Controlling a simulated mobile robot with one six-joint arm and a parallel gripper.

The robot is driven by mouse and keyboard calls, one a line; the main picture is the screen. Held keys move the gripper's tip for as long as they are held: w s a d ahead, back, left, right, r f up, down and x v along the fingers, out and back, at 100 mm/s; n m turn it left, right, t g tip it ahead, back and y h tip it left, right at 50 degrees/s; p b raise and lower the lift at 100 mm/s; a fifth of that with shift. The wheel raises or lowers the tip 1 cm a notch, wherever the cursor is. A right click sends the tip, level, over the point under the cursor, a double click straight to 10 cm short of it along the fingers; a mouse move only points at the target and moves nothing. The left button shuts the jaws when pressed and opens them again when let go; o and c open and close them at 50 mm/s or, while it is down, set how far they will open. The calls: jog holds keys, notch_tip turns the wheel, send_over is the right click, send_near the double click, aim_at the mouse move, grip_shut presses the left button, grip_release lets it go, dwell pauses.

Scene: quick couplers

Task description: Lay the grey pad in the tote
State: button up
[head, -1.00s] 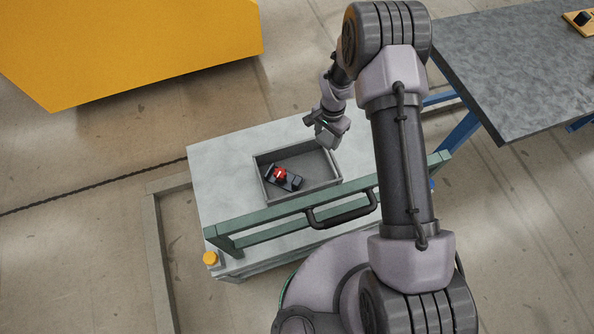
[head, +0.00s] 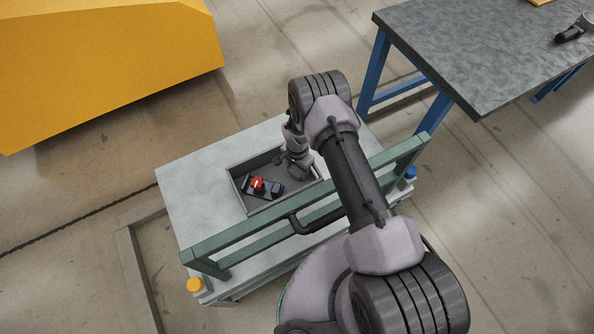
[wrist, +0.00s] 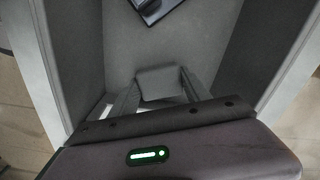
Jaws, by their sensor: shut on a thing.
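The tote (head: 237,193) is a shallow grey open box on the cart top. Its side walls (wrist: 73,50) frame the wrist view. My gripper (head: 298,172) reaches down into the right part of the tote. In the wrist view, the grey pad (wrist: 160,83) is a small grey block between the fingertips, and my gripper is shut on it. The pad is close over the tote floor; I cannot tell whether it touches it. In the head view the pad is hard to make out from the gripper.
A dark part with a red piece (head: 258,184) lies in the left of the tote; a dark edge of it (wrist: 155,10) shows in the wrist view. A green rail (head: 240,240) runs along the cart's near side. A dark workbench (head: 480,55) and yellow cabinet (head: 100,60) stand beyond.

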jog(key=shift+f, duration=0.1)
jog(key=o, duration=1.3)
notch_tip(320, 180, up, 12)
jog(key=p, duration=0.5)
notch_tip(320, 180, up, 18)
jog(key=t, duration=0.1)
send_over(297, 170)
jog(key=w+d, duration=0.1)
jog(key=w, duration=0.2)
jog(key=s+d+r+n+t+y, duration=0.1)
jog(key=s+r, duration=0.1)
jog(key=r, duration=0.7)
jog(key=s+d+r+n+t, duration=0.1)
jog(key=s+r, duration=0.2)
jog(key=r, duration=0.5)
jog(key=s+d+r+n+t, duration=0.1)
jog(key=s+d+r, duration=0.1)
jog(key=s+r, duration=0.95)
jog(key=shift+n+t+y, duration=0.5)
jog(key=shift+n+t, duration=0.3)
jog(key=shift+t, duration=0.1)
jog(key=s+r, duration=0.1)
jog(key=s, duration=0.2)
jog(key=s+r, duration=0.1)
jog(key=s, duration=0.3)
jog(key=s+r, duration=0.1)
jog(key=s, duration=0.3)
jog(key=shift+s+d+r, duration=0.1)
jog(key=shift+s+r, duration=0.05)
jog(key=shift+s, duration=0.05)
